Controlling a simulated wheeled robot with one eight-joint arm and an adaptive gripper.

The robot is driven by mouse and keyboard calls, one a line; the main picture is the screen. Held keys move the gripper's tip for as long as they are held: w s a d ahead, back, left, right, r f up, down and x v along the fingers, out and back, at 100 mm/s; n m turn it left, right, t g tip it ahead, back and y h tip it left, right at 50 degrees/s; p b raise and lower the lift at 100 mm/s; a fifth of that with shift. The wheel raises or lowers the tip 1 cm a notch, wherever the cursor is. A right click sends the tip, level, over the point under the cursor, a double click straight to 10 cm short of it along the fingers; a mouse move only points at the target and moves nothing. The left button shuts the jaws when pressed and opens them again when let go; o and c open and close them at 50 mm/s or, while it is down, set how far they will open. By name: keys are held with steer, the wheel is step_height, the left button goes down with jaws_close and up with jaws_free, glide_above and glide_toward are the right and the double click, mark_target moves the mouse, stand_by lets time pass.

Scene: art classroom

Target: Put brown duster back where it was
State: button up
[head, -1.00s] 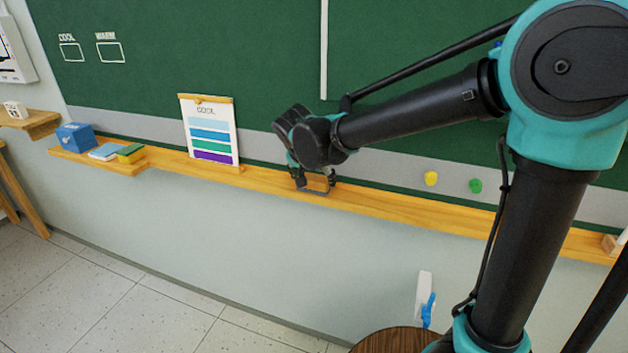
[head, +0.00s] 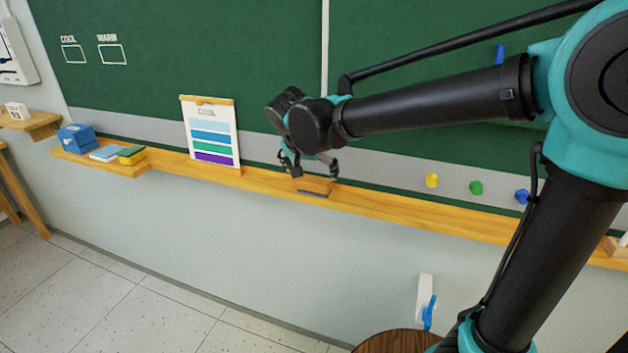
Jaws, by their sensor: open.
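The brown duster (head: 314,186), with a dark underside, rests on the wooden ledge (head: 400,210) below the green chalkboard. My gripper (head: 311,168) is open, with its fingers spread just above the duster's two ends. The duster looks free of the fingers, though any slight contact is hard to tell at this size.
A colour chart (head: 211,133) headed COOL stands on the ledge left of the gripper. A blue box (head: 76,137), a light blue item (head: 106,153) and a yellow-green block (head: 132,155) sit on the shelf further left. Yellow (head: 432,180), green (head: 476,188) and blue (head: 521,196) magnets are on the right.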

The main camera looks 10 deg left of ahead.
steer(key=v, duration=0.6)
steer(key=shift+s+r, duration=0.15)
steer(key=shift+r, duration=0.1)
stand_by(0.3)
